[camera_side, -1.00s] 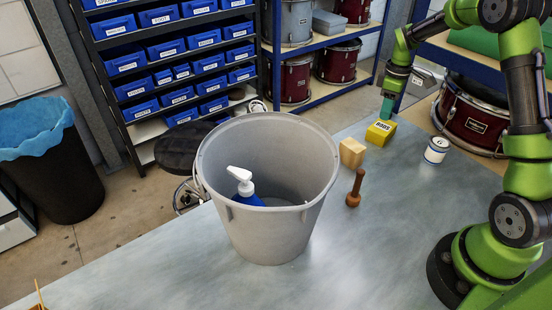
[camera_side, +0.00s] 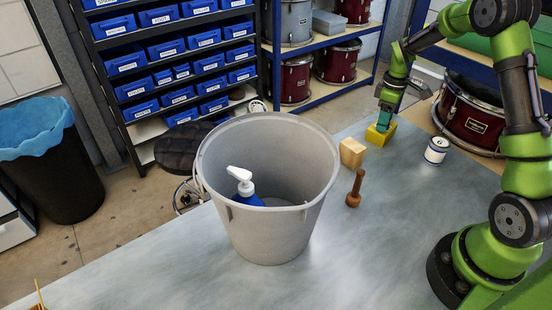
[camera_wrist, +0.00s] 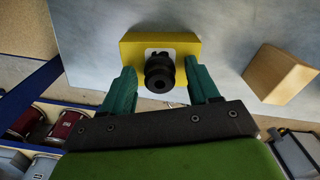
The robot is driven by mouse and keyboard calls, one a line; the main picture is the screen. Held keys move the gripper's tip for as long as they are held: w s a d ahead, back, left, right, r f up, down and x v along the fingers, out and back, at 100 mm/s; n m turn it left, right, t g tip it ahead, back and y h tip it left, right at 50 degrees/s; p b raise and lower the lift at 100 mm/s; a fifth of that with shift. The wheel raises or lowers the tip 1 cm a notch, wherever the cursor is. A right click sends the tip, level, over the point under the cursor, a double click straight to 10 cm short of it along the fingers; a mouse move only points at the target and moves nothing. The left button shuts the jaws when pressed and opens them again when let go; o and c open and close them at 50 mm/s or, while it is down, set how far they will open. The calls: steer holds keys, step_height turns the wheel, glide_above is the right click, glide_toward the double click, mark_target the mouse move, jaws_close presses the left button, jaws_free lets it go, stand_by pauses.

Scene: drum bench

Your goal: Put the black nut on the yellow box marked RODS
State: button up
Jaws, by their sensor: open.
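The yellow box (camera_side: 373,137) stands near the far edge of the bench, with my gripper (camera_side: 384,124) lowered over it and hiding its label. The box also shows in the wrist view (camera_wrist: 131,49), with a white label partly covered. The black nut (camera_wrist: 158,74), dark and stepped, is in front of the box's label in the wrist view and appears to rest on the box. The teal fingers of my gripper (camera_wrist: 160,66) are open on either side of the nut, with a gap visible on each side. The nut cannot be made out in the side view.
A wooden block (camera_side: 352,153) stands close beside the box, also seen in the wrist view (camera_wrist: 277,75). A white tin (camera_side: 436,151) is to the right, a brown wooden tool (camera_side: 355,190) nearer, and a large grey bucket (camera_side: 265,215) holding a pump bottle to the left.

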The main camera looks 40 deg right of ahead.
step_height(320, 180, up, 12)
steer(key=s+a+r+m+t, duration=0.35)
steer(key=a+r, duration=0.45)
steer(key=a, duration=0.4)
steer(key=s+a+m+t+y, duration=0.2)
steer(key=s+a+m, duration=0.3)
steer(key=s+a, duration=0.8)
steer(key=shift+s+a+t, duration=0.15)
steer(key=shift+s+t, duration=0.1)
steer(key=shift+t, duration=0.6)
